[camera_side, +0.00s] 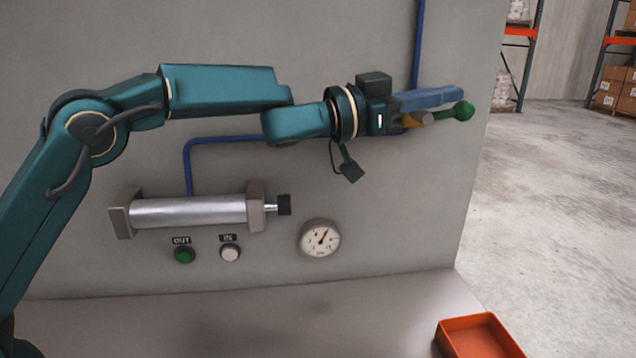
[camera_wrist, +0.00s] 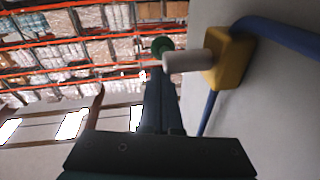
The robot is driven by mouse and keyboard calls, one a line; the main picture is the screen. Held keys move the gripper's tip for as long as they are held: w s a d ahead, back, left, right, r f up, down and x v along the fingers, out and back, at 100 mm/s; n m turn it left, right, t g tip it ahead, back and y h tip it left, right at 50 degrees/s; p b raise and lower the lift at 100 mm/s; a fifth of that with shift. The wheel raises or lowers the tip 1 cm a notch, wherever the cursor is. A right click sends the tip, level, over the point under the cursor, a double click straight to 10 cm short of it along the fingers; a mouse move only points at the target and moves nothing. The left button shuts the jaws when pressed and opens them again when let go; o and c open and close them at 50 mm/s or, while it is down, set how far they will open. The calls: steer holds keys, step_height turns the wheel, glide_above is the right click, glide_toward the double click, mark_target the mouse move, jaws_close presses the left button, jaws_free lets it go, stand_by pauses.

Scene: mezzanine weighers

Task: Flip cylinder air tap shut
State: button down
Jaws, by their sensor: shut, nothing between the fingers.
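The air tap has a yellow body (camera_wrist: 232,58) on the wall with a pale grey stem (camera_wrist: 187,62) sticking out. Its green lever ends in a round knob (camera_side: 463,110), pointing right in the side view. In the wrist view only the green knob end (camera_wrist: 162,45) shows past my fingers; the rest of the lever is hidden. My gripper (camera_side: 455,94) is shut and empty, just above the lever in the side view; whether it touches is unclear. In the wrist view my fingers (camera_wrist: 159,85) reach close to the stem. The silver cylinder (camera_side: 190,212) is on the wall below.
A blue pipe (camera_side: 420,40) runs down the wall, and another stretch goes left to the cylinder. A gauge (camera_side: 320,238), a green button (camera_side: 185,255) and a white button (camera_side: 230,253) are lower on the wall. An orange tray (camera_side: 448,345) is at the bench's right.

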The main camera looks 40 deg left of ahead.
steer(key=shift+s+a+r+g, duration=0.6)
steer(key=shift+s+a+r, duration=0.5)
steer(key=shift+s+a, duration=3.3)
steer(key=w+d+f, duration=0.2)
steer(key=w+d, duration=0.7)
steer(key=shift+f+y, duration=0.35)
steer(key=shift+y, duration=0.05)
